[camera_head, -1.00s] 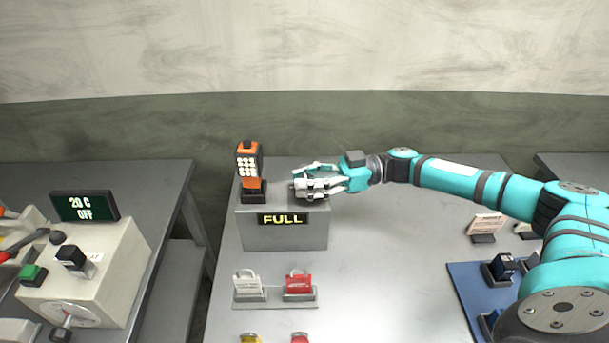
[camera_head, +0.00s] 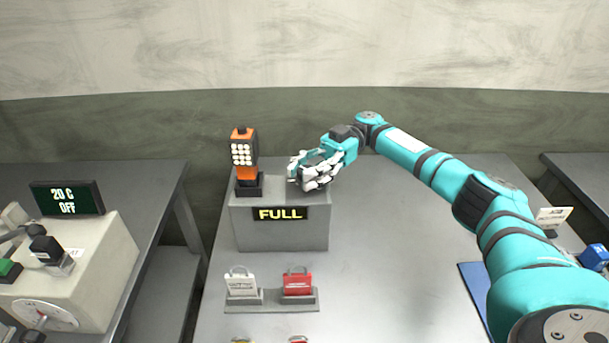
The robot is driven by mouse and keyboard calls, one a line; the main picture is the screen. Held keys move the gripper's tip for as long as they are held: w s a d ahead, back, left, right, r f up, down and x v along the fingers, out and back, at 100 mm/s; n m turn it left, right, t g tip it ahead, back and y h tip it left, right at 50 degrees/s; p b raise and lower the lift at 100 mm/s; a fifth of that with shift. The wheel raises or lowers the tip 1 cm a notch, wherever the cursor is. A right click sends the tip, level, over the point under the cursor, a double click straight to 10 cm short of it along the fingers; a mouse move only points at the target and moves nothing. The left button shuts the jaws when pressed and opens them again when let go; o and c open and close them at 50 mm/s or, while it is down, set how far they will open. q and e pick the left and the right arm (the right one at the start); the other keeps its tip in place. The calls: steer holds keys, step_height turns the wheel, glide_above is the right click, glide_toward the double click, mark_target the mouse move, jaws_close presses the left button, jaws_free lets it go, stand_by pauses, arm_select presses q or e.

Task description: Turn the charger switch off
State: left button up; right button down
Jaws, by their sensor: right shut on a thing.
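The charger (camera_head: 283,236) is a grey box on the table with a lit "FULL" sign (camera_head: 280,213) on its front. An orange and black handheld device (camera_head: 243,155) stands upright in a black cradle at the left of its top. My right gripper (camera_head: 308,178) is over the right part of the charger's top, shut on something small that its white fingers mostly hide. I cannot make out the switch or its position. My left gripper is not in view.
A white padlock (camera_head: 241,284) and a red padlock (camera_head: 297,283) stand on a grey holder in front of the charger. A beige machine (camera_head: 85,262) with a "20 C OFF" display (camera_head: 67,199) is at left. The table's middle right is clear.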

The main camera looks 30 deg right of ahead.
steer(key=shift+w+d+r, duration=0.1)
steer(key=shift+r, duration=0.1)
steer(key=c, duration=1.3)
jaws_free()
steer(key=o, duration=0.4)
steer(key=shift+f, duration=0.15)
steer(key=shift+c, duration=0.2)
step_height(320, 180, up, 10)
steer(key=shift+r, duration=0.1)
